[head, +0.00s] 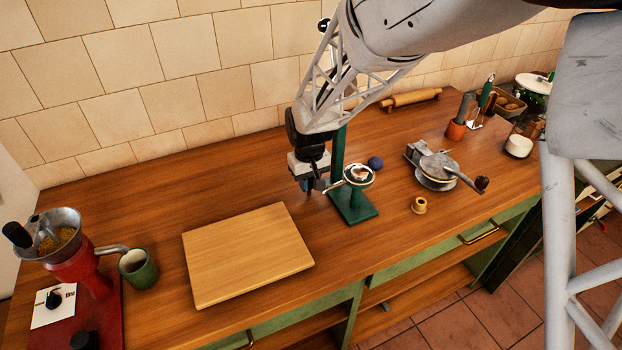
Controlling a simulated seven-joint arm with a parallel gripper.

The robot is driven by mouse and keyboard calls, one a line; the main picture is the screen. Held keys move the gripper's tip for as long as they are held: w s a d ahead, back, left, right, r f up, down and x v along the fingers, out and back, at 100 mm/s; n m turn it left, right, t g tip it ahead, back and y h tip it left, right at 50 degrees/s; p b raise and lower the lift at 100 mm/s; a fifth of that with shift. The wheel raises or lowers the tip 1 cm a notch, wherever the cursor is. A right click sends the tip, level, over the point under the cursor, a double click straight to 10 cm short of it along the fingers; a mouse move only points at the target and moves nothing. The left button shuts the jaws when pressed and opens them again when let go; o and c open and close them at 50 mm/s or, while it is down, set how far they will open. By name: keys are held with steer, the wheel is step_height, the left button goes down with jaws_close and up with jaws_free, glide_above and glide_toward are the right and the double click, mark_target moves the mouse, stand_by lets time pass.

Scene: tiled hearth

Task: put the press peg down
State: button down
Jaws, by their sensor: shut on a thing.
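My gripper (308,184) points down just above the wooden counter, at the left side of a green stand press (352,205). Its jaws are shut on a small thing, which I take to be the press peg. The fingers and the gripper body hide most of it, and only a bluish bit shows low between the jaws. I cannot tell whether it touches the counter. The press has a green base and upright and a round metal cup with a handle reaching left, close to my gripper.
A wooden board (245,255) lies in front and left. A green mug (138,269) and a red grinder (78,262) stand at far left. A dark blue ball (375,163), a small tan ring-like piece (419,205) and a metal crank device (437,170) are right. Counter behind the board is clear.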

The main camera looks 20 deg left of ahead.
steer(key=shift+f, duration=0.1)
steer(key=c, duration=1)
jaws_free()
step_height(320, 180, up, 12)
steer(key=shift+r, duration=0.15)
stand_by(0.5)
